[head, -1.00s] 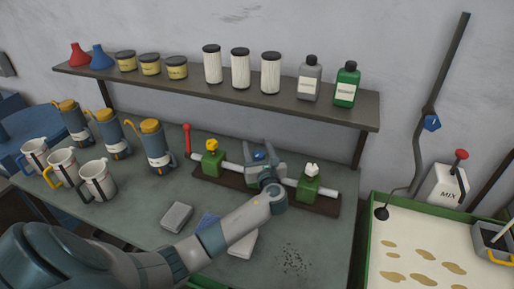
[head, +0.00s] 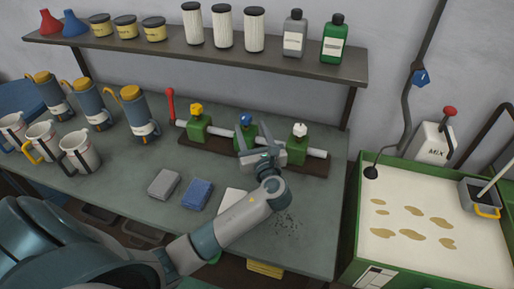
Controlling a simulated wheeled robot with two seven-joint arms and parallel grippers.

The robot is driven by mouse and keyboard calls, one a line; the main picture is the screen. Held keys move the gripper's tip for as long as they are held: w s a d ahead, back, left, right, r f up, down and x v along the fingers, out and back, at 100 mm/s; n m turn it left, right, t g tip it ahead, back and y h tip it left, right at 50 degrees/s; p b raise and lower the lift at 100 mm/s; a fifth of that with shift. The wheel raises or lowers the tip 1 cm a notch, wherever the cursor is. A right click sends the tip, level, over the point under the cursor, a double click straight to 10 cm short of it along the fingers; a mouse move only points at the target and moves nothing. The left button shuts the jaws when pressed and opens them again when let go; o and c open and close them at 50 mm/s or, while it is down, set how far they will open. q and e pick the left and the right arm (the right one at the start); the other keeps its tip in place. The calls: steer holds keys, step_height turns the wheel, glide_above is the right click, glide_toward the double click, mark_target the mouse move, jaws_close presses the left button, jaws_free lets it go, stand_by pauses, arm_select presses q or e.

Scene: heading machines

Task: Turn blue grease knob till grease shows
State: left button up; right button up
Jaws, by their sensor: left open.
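The blue knob (head: 245,119) sits on top of the middle green block (head: 244,136) of a pipe assembly on the bench. A yellow knob (head: 196,108) is on the block to its left and a white knob (head: 300,129) on the block to its right. My left gripper (head: 256,146) is open and empty, just in front of and slightly right of the blue knob, with its fingers partly hiding the middle block. The knob shows clear above the fingers; I cannot tell whether a finger touches the block. No grease is visible at the pipe. My right gripper is not in view.
A red lever (head: 171,105) stands at the pipe's left end. Several jugs and mugs fill the bench's left side. A shelf (head: 200,52) with bottles overhangs behind. A blue pad (head: 197,194) and grey pad (head: 163,184) lie in front. A green-rimmed tray (head: 349,235) stands right.

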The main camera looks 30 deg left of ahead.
arm_select(q)
steer(key=b+v, duration=0.1)
steer(key=v, duration=0.5)
steer(key=shift+s, duration=0.1)
stand_by(0.4)
